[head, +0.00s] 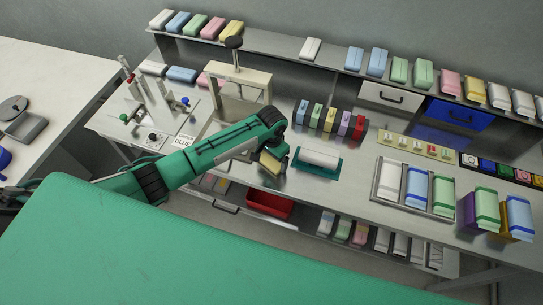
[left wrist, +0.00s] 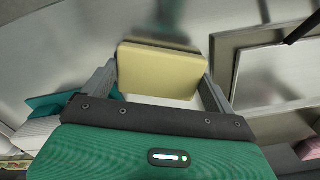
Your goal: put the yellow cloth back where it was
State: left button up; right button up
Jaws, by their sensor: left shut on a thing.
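The yellow cloth (head: 272,163) is a small folded block. My left gripper (head: 266,155) is shut on it, just above the steel bench and left of the green tray with the white roll. In the left wrist view the cloth (left wrist: 161,72) sits between both fingers of the left gripper (left wrist: 160,82), its broad face toward the camera. Other yellow folded packs stand on the upper shelf, one near its left end (head: 232,31) and one at the right (head: 475,88). My right gripper is not in view.
The green tray (head: 318,171) is close on the right. A beige press frame (head: 238,76) stands behind my left arm. A row of coloured blocks (head: 330,118) and a divided tray (head: 400,207) lie further right. A red bin (head: 269,205) is below. Some bare bench shows between them.

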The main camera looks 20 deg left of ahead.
aim_at(272, 159)
pick_arm(q)
jog(key=o, duration=0.7)
jog(key=shift+f, duration=0.1)
jog(key=shift+r, duration=0.45)
notch_tip(272, 159, up, 12)
jog(key=shift+f+b, duration=0.25)
jog(key=shift+b, duration=0.85)
